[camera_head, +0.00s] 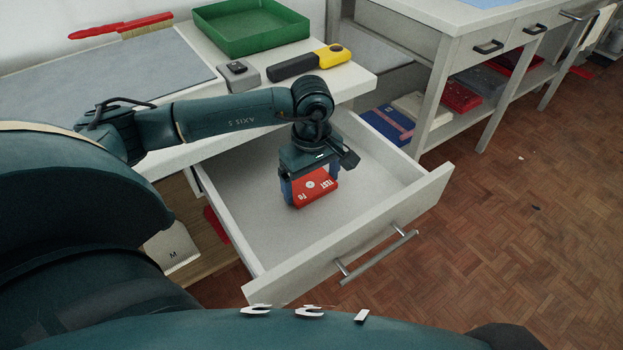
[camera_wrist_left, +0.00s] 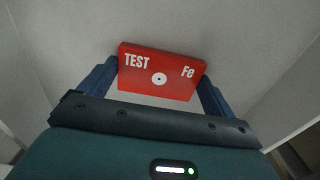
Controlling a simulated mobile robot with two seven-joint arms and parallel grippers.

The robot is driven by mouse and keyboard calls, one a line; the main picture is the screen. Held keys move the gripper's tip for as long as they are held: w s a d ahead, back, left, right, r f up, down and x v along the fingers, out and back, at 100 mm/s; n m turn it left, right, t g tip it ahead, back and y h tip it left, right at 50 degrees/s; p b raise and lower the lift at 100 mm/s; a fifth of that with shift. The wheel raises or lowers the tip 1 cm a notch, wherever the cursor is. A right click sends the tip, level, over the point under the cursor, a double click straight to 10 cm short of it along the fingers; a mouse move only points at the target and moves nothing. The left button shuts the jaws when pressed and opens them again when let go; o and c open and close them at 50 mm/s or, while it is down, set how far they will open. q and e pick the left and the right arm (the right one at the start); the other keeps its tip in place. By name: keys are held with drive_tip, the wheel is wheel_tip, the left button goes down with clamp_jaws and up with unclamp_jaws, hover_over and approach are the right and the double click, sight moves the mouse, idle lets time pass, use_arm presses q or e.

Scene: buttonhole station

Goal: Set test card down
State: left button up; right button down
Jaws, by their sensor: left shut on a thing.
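The test card is a red block marked "TEST" and "Fe" with a pale round spot. In the head view the test card (camera_head: 315,188) is inside the open drawer (camera_head: 375,205), and in the wrist view the card (camera_wrist_left: 160,78) sits between two blue fingers. My left gripper (camera_head: 312,190) points down into the drawer and is shut on the card. I cannot tell whether the card touches the drawer floor. My right gripper is not in view.
The drawer's floor is bare around the card, with walls on all sides and a front bar handle (camera_head: 378,258). On the worktop above are a green tray (camera_head: 250,28), a yellow-and-black tool (camera_head: 308,63), a small grey device (camera_head: 239,76) and a red brush (camera_head: 120,27).

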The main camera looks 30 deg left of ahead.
sight(312, 186)
use_arm(q)
drive_tip(key=o, duration=0.7)
drive_tip(key=shift+f, duration=0.1)
drive_tip(key=shift+o, duration=0.2)
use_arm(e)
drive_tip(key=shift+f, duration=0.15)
use_arm(q)
drive_tip(key=shift+r+p, duration=0.3)
drive_tip(key=shift+r, duration=0.15)
wheel_tip(312, 186, up, 12)
drive_tip(key=p, duration=0.1)
drive_tip(key=shift+f, duration=0.25)
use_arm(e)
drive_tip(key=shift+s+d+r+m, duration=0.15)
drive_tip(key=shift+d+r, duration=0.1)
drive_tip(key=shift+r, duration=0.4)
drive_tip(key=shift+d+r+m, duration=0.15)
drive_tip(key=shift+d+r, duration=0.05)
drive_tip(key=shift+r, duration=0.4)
